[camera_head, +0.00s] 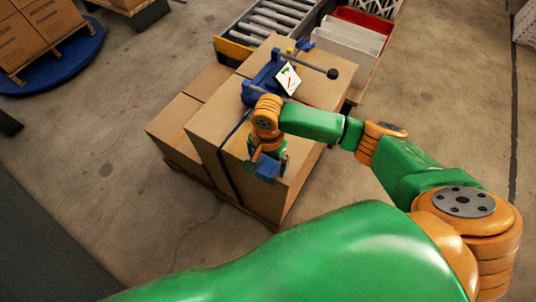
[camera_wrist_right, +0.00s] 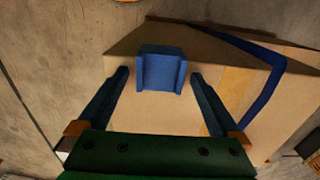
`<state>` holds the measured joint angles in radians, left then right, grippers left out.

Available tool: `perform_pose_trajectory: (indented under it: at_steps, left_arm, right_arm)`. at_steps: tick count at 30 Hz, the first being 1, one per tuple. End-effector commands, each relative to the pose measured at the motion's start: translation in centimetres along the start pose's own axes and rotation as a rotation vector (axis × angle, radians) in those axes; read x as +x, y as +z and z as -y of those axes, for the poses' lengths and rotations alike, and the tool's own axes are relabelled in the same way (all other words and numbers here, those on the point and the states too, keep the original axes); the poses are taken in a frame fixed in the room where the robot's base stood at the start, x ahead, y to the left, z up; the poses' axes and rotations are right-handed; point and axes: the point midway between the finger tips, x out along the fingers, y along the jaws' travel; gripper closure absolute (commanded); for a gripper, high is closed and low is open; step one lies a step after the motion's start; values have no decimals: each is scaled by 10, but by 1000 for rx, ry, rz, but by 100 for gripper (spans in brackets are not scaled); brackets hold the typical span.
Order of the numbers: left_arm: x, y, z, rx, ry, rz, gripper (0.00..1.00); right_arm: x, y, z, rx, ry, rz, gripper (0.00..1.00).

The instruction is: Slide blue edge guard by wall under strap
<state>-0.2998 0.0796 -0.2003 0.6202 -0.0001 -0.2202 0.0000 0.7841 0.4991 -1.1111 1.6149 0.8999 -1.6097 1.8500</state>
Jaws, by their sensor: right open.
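A blue edge guard (camera_wrist_right: 160,68) sits on the edge of a large cardboard box (camera_wrist_right: 205,62), shown between my right gripper's two fingers with a gap on each side. It also shows in the head view (camera_head: 267,170), partly covered by the gripper. My right gripper (camera_wrist_right: 160,85) is open around the guard, its dark fingers not touching it. In the head view the right gripper (camera_head: 266,160) hangs at the box's near upper edge. A dark blue strap (camera_head: 226,165) runs down the box side, left of the guard; in the wrist view the strap (camera_wrist_right: 268,100) is to the right. My left gripper is not in view.
A blue strapping device (camera_head: 262,82) with a small screen (camera_head: 287,79) lies on the boxes. Behind are a roller conveyor (camera_head: 270,22) and red and white bins (camera_head: 350,38). Lower boxes (camera_head: 172,128) stand at left. Floor is clear in front and left.

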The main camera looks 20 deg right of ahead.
Motion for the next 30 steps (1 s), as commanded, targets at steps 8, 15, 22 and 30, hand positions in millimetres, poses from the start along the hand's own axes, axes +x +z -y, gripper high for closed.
perform_pose_trajectory:
  at_steps: [8, 15, 22, 30]
  left_arm:
    - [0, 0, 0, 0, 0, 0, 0]
    - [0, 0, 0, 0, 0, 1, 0]
    - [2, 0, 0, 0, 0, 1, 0]
    - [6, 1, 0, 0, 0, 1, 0]
  right_arm:
    - [3, 0, 0, -2, -1, 0, 3]
    - [3, 0, 0, -2, -1, 0, 68]
    - [3, 0, 7, -1, -3, 0, 81]
    - [4, 0, 26, -2, -4, -1, 82]
